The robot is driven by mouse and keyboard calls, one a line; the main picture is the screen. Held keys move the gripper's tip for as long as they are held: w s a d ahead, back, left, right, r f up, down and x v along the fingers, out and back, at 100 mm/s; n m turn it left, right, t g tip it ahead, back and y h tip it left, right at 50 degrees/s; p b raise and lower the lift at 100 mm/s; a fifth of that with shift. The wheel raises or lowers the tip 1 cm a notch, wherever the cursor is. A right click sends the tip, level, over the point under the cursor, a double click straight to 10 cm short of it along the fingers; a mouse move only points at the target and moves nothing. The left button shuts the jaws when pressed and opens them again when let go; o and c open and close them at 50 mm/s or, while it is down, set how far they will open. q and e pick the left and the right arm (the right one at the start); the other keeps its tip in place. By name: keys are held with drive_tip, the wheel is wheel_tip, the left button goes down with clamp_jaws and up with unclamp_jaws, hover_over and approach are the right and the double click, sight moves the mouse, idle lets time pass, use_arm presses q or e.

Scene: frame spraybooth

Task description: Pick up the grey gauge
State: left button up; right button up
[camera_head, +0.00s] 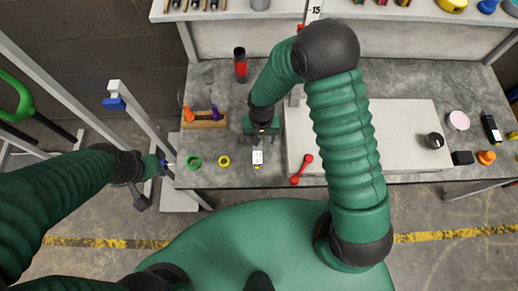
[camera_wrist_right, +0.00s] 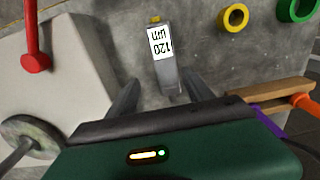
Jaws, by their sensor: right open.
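The grey gauge (camera_head: 257,158) lies on the grey workbench near its front edge. In the right wrist view the gauge (camera_wrist_right: 163,66) shows a white label reading 120 µm and a yellow end. My right gripper (camera_head: 262,138) points down over the bench just behind the gauge. In the wrist view its two fingers are apart, with the near end of the gauge between them in the picture and nothing gripped. Whether the fingers touch the gauge cannot be told. My left gripper (camera_head: 156,168) is off the bench's left front edge, and its fingers are unclear.
A green ring (camera_head: 194,162) and a yellow ring (camera_head: 224,161) lie left of the gauge. A wooden rack (camera_head: 204,124) with orange and purple tools stands behind them. A red-handled tool (camera_head: 302,169) lies to the right by a pale raised plate (camera_head: 410,120). A red-black cylinder (camera_head: 240,66) stands farther back.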

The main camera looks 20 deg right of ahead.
sight(257, 151)
drive_tip(key=f, duration=0.2)
drive_tip(key=a+f+b, duration=0.1)
drive_tip(key=f, duration=0.1)
drive_tip(key=shift+w+a+f, duration=0.15)
drive_tip(key=shift+f, duration=0.1)
drive_tip(key=shift+a+f, duration=0.1)
drive_tip(key=shift+a, duration=0.2)
drive_tip(key=shift+d, duration=0.5)
drive_tip(key=c, duration=0.7)
drive_tip(key=shift+a, duration=0.1)
drive_tip(key=c, duration=0.5)
drive_tip(key=shift+a, duration=0.2)
clamp_jaws()
